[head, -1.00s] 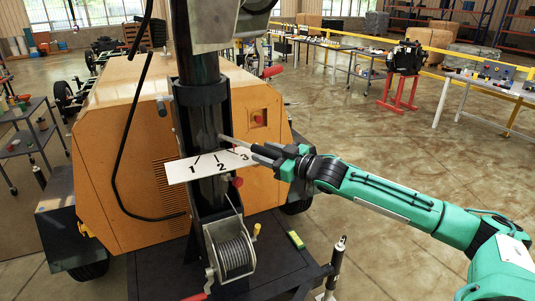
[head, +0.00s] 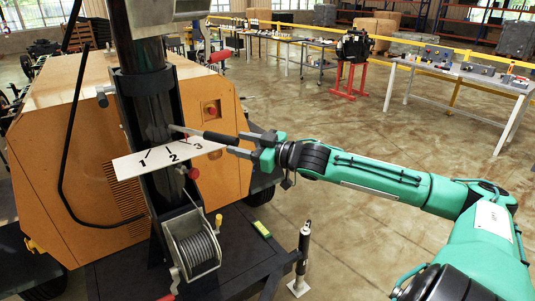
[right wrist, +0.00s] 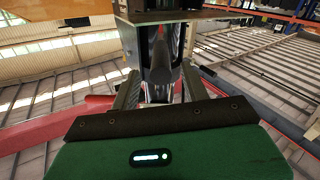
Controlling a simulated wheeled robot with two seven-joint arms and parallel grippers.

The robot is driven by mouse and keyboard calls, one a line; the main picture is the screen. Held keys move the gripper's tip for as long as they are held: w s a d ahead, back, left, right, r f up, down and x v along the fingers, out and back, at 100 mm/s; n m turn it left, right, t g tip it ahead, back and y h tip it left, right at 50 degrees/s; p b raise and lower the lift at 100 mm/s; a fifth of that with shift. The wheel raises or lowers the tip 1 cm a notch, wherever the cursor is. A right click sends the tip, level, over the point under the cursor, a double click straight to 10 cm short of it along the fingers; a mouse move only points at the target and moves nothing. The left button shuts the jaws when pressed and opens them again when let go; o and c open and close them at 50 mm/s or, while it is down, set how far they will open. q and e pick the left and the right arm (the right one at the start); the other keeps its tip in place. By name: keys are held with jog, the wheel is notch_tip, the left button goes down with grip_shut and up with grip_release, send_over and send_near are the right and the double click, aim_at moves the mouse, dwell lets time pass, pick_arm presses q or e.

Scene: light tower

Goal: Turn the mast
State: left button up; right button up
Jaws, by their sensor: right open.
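The black mast (head: 150,110) stands in front of the orange generator housing, leaning in the head view. A white plate numbered 1, 2, 3 (head: 128,166) sticks out around it, with a small red mark near the 3. My right gripper (head: 205,141) is at the mast's right side, just above the plate's right end. Its fingers are open, with a dark handle (head: 221,138) between them. The right wrist view shows the dark handle (right wrist: 161,72) between the two spread fingers; I cannot tell whether they touch it. My left gripper is not in view.
A cable winch (head: 195,250) and a red knob (head: 193,173) sit low on the mast. The orange housing (head: 85,130) is close behind. A grey jack post (head: 302,250) stands at the right corner of the dark trailer deck. Open floor lies beyond, with work tables farther back.

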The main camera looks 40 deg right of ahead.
jog(key=shift+b+v, duration=0.45)
jog(key=shift+v, duration=0.4)
jog(key=shift+p+v, duration=1)
jog(key=shift+v, duration=1.7)
